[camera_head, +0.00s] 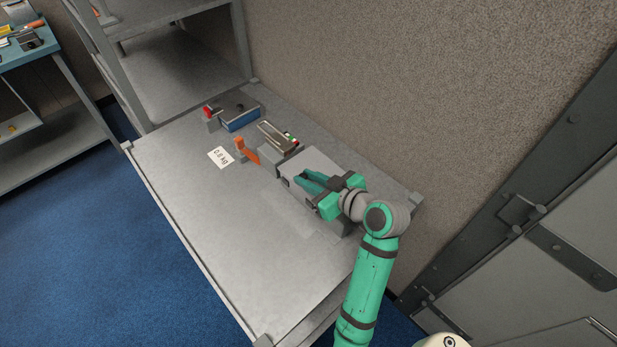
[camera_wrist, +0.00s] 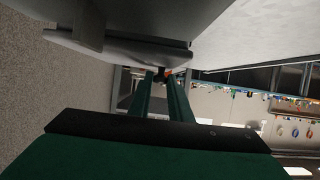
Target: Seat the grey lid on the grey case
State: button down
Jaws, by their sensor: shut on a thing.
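The grey case (camera_head: 327,159) stands on the grey bench in the head view, right of the middle and near the wall. My gripper (camera_head: 303,176) reaches over the case from the right, its green fingers nearly level. In the wrist view the fingers (camera_wrist: 161,78) close on a small dark knob at the edge of a flat grey plate, which looks like the grey lid (camera_wrist: 120,47). The lid lies close against the case. My fingers hide part of it in the head view, so I cannot tell whether its rim sits flush.
An orange lever (camera_head: 247,151) stands left of the case. A metal device with coloured marks (camera_head: 278,136) and a blue-sided box (camera_head: 241,120) sit behind it. A white printed label (camera_head: 221,157) lies on the bench (camera_head: 235,225), whose front is clear. The wall (camera_head: 370,90) is close behind.

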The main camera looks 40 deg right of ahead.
jog(key=shift+f, duration=0.1)
jog(key=c, duration=1.5)
grip_release()
jog(key=shift+c, duration=0.2)
jog(key=v, duration=1.1)
